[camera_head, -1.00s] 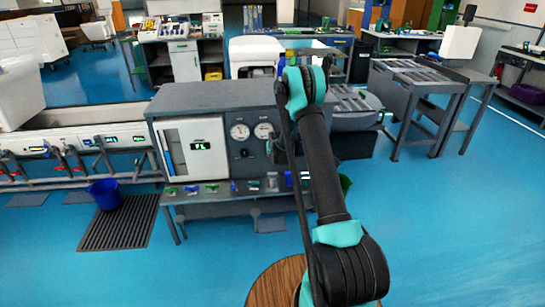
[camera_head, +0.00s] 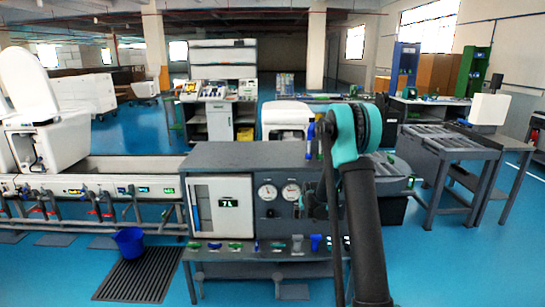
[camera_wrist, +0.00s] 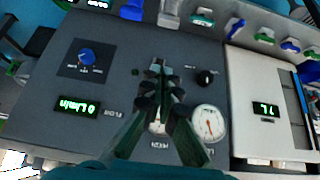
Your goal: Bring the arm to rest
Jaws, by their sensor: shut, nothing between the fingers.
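My arm, black with teal joints, rises on the right of the head view in front of the grey test bench. My gripper (camera_wrist: 158,72) shows in the middle of the wrist view, its dark fingers brought together and empty. It is in front of the bench's panel (camera_wrist: 120,30), which appears upside down there. A gauge (camera_wrist: 208,123) lies just right of the fingers, and another gauge is partly hidden behind them. In the head view the gripper is small and dark against the panel, partly hidden by the arm. I cannot tell the exact gap to the panel.
The test bench (camera_head: 240,155) has a white door (camera_head: 222,208), gauges and a ledge of small coloured fittings. A blue bucket (camera_head: 130,241) stands on a dark floor grate (camera_head: 140,275) at left. A toilet (camera_head: 45,135) sits on the line. Blue floor is open at right.

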